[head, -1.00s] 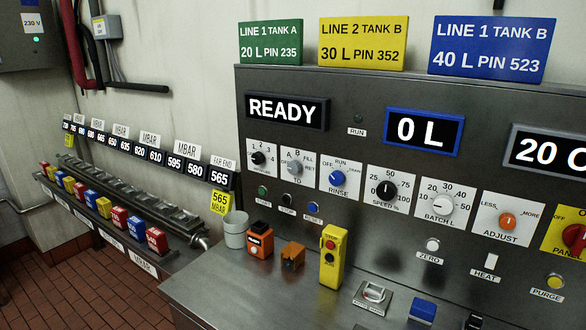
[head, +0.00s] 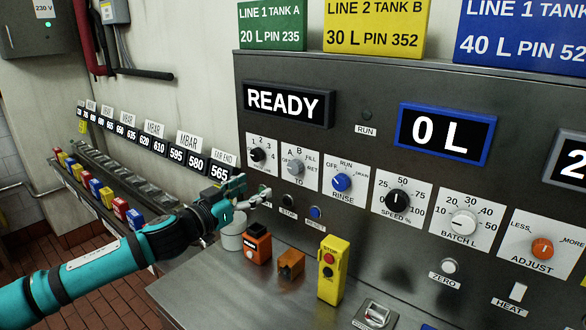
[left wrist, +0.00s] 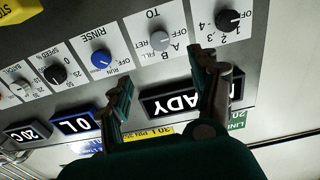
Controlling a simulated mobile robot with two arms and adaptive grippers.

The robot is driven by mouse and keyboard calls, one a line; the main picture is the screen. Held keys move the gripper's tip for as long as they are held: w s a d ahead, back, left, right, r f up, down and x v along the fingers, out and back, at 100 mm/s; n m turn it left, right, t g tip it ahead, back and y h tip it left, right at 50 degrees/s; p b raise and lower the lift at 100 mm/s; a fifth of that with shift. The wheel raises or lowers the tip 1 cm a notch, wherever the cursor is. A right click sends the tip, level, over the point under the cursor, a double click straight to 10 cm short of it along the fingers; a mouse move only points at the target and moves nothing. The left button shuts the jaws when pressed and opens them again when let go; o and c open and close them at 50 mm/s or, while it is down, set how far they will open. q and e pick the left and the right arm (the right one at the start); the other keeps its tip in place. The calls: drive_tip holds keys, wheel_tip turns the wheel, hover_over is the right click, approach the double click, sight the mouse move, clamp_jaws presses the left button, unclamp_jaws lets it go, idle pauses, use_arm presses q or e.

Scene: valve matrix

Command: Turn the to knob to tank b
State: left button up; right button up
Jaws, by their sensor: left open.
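The TO knob (head: 296,167) is a small grey dial on a white plate marked A, B, FILL and OFF. It also shows, upside down, in the left wrist view (left wrist: 159,40); I cannot tell its exact setting. My left gripper (head: 254,187) is open and empty, to the left of and a little below the knob in the head view, and apart from it. In the left wrist view its two fingers (left wrist: 160,70) stand spread on either side below the TO plate. My right gripper is not in view.
Neighbouring dials are the black 1-4 knob (head: 257,154) and the blue RINSE knob (head: 341,182). Small buttons, including a blue one (head: 316,212), sit below. A grey cup (head: 232,236), orange boxes (head: 257,246) and a yellow pendant (head: 331,270) stand on the counter.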

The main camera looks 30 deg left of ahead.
sight(292, 167)
use_arm(q)
drive_tip(key=w+p, duration=0.1)
drive_tip(key=w, duration=0.4)
drive_tip(key=w+p, duration=0.2)
drive_tip(key=w, duration=0.2)
drive_tip(key=w+d+p, duration=0.1)
drive_tip(key=w+p, duration=0.1)
drive_tip(key=w, duration=0.3)
drive_tip(key=shift+w, duration=0.3)
drive_tip(key=shift+w+d+f+p, duration=0.1)
drive_tip(key=shift+w+p, duration=0.25)
drive_tip(key=shift+w, duration=0.2)
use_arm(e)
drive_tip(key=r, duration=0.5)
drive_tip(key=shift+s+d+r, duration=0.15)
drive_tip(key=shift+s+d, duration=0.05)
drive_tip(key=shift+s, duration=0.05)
use_arm(q)
drive_tip(key=shift+c, duration=0.3)
drive_tip(key=c, duration=1.1)
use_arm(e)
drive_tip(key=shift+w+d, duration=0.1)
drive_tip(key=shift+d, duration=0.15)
